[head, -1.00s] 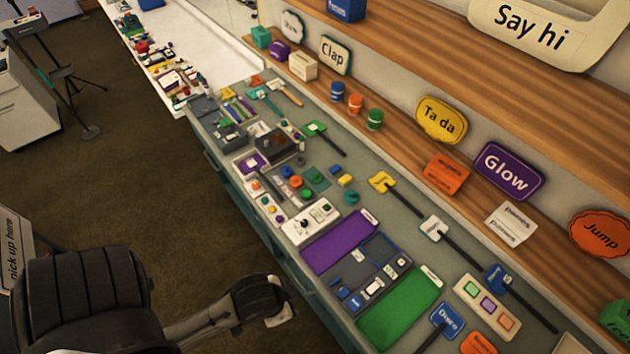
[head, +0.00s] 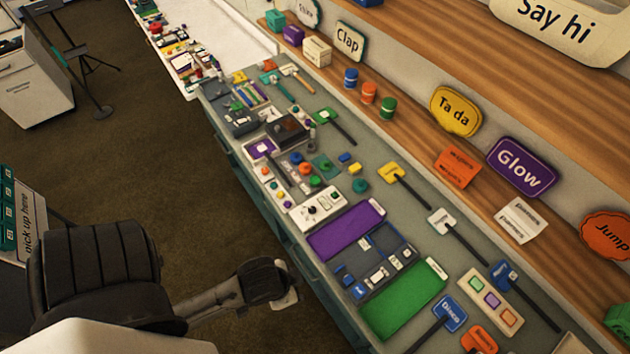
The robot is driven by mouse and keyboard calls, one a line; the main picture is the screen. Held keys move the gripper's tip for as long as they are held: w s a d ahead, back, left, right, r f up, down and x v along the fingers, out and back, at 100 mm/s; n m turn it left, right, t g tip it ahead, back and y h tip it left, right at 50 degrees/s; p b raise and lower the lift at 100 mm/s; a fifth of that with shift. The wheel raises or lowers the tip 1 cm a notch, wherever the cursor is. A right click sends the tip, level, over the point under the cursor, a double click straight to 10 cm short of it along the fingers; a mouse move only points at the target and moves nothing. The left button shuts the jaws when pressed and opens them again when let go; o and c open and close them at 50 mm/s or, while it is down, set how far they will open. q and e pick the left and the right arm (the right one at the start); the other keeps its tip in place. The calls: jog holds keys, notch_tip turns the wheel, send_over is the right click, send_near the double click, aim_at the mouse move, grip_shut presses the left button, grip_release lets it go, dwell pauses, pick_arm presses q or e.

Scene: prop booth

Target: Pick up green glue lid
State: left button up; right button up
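A small round green piece (head: 315,181), which looks like a lid, lies on the counter below a blue round one (head: 296,157) and an orange one (head: 306,168). A teal-green round piece (head: 360,185) lies to its right. I cannot tell for sure which is the glue lid. A green jar (head: 388,108) stands on the shelf beside an orange and a blue jar. My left gripper (head: 287,298) is beside the counter's front edge, well short of these pieces. Its fingers are too dark and small to read. My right gripper is out of view.
The counter is crowded with small props, a purple mat (head: 345,230), a green mat (head: 400,302) and several sign paddles. Wooden shelves with word signs rise behind it. The brown carpet (head: 180,200) in front is open. A pick-up-here stand (head: 22,222) is at the left.

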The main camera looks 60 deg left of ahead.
pick_arm(q)
jog(key=shift+a, duration=0.1)
jog(key=o, duration=0.5)
jog(key=shift+o, duration=0.2)
